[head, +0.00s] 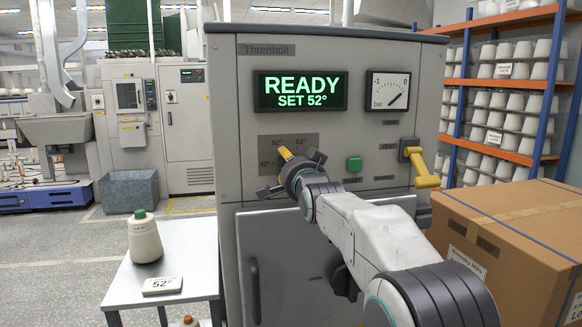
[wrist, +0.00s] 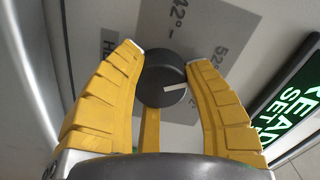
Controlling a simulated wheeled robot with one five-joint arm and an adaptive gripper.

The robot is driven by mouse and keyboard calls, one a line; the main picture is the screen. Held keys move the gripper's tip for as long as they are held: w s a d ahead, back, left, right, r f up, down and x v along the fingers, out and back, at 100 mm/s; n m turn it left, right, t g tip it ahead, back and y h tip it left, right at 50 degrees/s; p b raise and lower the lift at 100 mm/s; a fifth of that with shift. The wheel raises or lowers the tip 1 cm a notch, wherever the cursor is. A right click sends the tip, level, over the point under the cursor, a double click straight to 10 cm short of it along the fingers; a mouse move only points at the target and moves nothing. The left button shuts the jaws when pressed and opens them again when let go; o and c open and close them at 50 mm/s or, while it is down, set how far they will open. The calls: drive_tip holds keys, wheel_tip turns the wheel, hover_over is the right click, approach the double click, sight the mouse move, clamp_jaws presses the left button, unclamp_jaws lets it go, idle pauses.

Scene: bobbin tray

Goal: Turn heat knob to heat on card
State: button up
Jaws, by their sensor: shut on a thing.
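The dark round heat knob (wrist: 160,72) sits between the yellow fingers of my gripper (wrist: 167,58) in the wrist view. The fingers are shut on it from both sides. Its white pointer line points right in that view, roughly toward the 52° mark, which a finger partly covers. In the head view my gripper (head: 287,158) is at the grey dial plate (head: 309,141), marked 42°, 52° and 62°, and hides the knob. The card (head: 162,286) on the white table reads 52°. The display (head: 301,91) reads READY, SET 52°.
A green button (head: 354,164) and a yellow-handled lever (head: 423,168) are right of the dial. A pressure gauge (head: 388,91) is above. A yarn cone (head: 145,238) stands on the white table (head: 196,255). A large cardboard box (head: 520,235) stands close on the right.

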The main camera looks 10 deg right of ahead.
drive_tip(key=shift+r, duration=0.15)
drive_tip(key=o, duration=1.2)
drive_tip(key=shift+w, duration=0.1)
drive_tip(key=shift+o, duration=0.2)
drive_tip(key=s, duration=1.2)
